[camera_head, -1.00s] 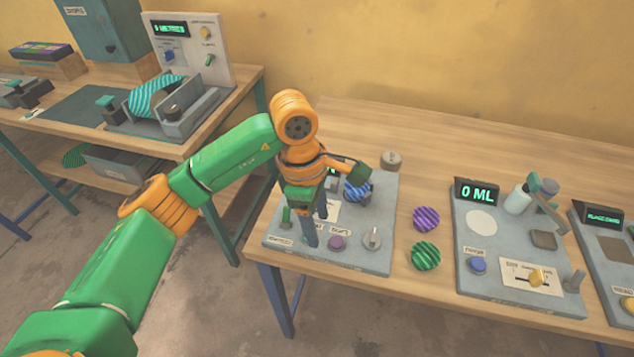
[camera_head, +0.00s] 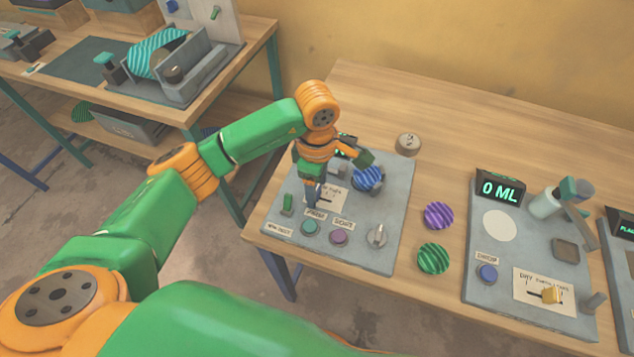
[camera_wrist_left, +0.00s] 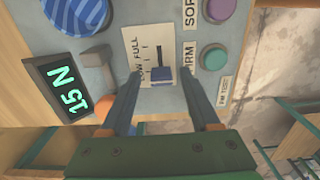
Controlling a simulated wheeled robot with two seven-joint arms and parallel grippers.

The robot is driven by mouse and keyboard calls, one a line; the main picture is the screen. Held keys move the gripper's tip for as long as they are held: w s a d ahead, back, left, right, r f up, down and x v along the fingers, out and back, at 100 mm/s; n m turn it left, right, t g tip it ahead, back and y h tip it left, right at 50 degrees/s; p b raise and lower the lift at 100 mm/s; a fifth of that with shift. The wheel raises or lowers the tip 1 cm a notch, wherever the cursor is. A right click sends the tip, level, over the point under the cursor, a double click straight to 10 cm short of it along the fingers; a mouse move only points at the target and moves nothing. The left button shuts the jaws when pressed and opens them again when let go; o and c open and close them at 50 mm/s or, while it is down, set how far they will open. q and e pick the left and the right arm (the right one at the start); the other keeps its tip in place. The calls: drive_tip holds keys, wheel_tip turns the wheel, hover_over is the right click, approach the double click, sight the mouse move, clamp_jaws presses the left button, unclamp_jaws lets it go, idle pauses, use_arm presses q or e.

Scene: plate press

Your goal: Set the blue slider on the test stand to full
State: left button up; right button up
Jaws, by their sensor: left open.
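The test stand (camera_head: 365,252) is a grey panel on the right-hand table. In the left wrist view, the blue slider (camera_wrist_left: 162,74) sits near the LOW end of its slot on a cream plate (camera_wrist_left: 131,36) marked LOW and FULL. My left gripper (camera_wrist_left: 161,76) is open, with one finger on each side of the slider. I cannot tell whether either finger touches it. In the head view, my left gripper (camera_head: 314,202) points down over the cream plate (camera_head: 335,203) and hides the slider. My right gripper is not in view.
Striped discs (camera_head: 438,215) lie right of the stand, before another panel (camera_head: 500,264).

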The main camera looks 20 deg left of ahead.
use_arm(q)
drive_tip(key=shift+s+r, duration=0.1)
clamp_jaws()
idle(1.2)
